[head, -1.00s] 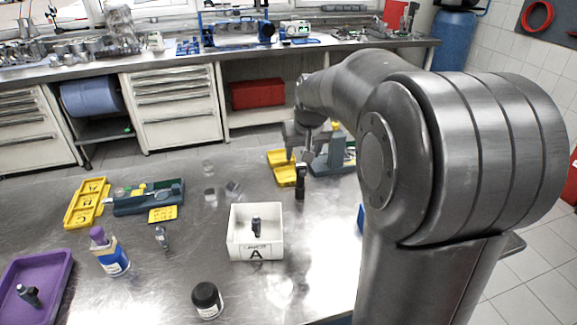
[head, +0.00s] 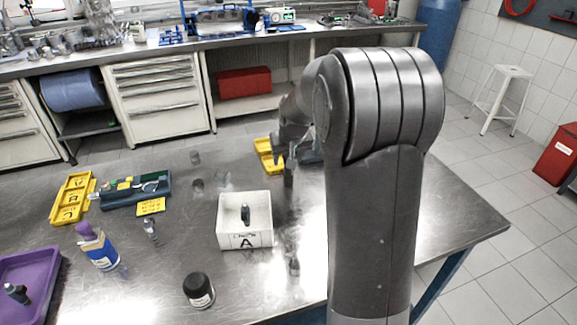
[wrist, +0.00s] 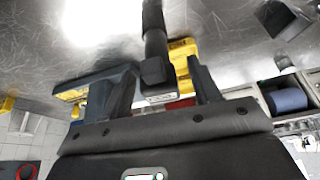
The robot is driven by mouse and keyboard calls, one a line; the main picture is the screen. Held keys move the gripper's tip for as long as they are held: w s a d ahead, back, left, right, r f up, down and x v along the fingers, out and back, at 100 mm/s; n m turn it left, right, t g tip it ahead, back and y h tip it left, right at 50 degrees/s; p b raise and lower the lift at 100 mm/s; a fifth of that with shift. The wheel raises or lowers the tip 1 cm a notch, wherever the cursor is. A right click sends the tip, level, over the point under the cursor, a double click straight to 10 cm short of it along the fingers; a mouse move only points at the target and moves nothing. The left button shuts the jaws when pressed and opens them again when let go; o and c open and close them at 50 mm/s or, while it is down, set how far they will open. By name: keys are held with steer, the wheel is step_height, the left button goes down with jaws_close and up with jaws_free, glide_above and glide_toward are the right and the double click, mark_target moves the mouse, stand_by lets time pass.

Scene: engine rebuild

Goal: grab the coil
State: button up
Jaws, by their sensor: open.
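A dark, slim coil (head: 289,175) stands upright near the middle of the table, behind and right of the white box marked A. In the wrist view the coil (wrist: 155,50) lies between the two fingers, its blocky dark head toward the palm. My gripper (head: 290,150) is at the coil's upper end from above. In the wrist view my gripper (wrist: 162,85) is open, a finger on each side of the coil, with visible gaps. Another dark coil-like part (head: 245,214) stands in the white box (head: 246,240).
A yellow bin (head: 266,155) sits behind the coil. A purple tray (head: 45,262) with a dark part, a bottle (head: 100,250), a black-capped jar (head: 199,290) and a green-blue tool tray (head: 135,195) are on the left. A small grey shape (head: 293,265) on the front table is unclear.

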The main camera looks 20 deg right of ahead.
steer(key=shift+w+f, duration=0.2)
steer(key=shift+f, duration=0.25)
steer(key=shift+c, duration=0.5)
steer(key=c, duration=1)
